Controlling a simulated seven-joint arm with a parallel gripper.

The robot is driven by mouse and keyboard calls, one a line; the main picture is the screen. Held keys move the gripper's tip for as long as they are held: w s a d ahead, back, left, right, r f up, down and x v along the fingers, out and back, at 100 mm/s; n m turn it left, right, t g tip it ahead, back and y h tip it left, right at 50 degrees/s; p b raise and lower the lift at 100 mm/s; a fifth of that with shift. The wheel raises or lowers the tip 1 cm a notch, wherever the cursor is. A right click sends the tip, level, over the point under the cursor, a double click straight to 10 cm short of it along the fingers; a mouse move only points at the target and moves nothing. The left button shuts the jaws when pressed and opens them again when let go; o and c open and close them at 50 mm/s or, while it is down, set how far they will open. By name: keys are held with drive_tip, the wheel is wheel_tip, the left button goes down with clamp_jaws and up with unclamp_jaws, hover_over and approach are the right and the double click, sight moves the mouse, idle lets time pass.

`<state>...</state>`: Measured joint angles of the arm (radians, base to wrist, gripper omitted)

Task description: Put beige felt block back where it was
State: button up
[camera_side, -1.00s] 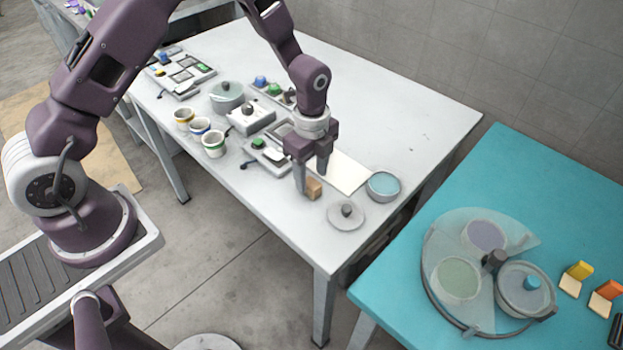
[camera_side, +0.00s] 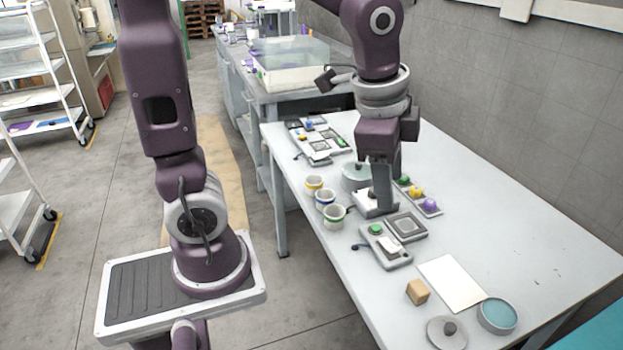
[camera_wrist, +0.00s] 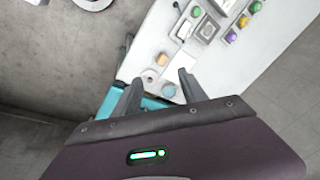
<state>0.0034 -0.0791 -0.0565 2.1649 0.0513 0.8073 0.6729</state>
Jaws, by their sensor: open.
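The beige felt block (camera_side: 418,291), a small tan cube, sits on the white table near its front edge, left of a blank white card. It also shows small in the wrist view (camera_wrist: 162,59). My gripper (camera_side: 388,208) is open, with nothing seen between its fingers. It is well behind the block, over the area of a white box with a dark knob. How high its fingertips are above the box is hard to tell. Both spread fingers show in the wrist view (camera_wrist: 158,82).
A round lid (camera_side: 447,333) and a teal-filled dish (camera_side: 497,316) stand near the block. The white card (camera_side: 452,283) lies flat beside it. A device with a green button (camera_side: 384,244), several cups (camera_side: 325,199) and coloured knobs (camera_side: 416,191) crowd around my gripper. The table's right side is clear.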

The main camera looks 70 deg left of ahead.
drive_tip(key=s+r+n+t, duration=0.2)
drive_tip(key=s+n, duration=0.6)
drive_tip(key=s, duration=0.5)
drive_tip(key=shift+s+a+r+n+t, duration=0.2)
drive_tip(key=shift+a+r+n+t, duration=0.2)
drive_tip(key=shift+r, duration=0.05)
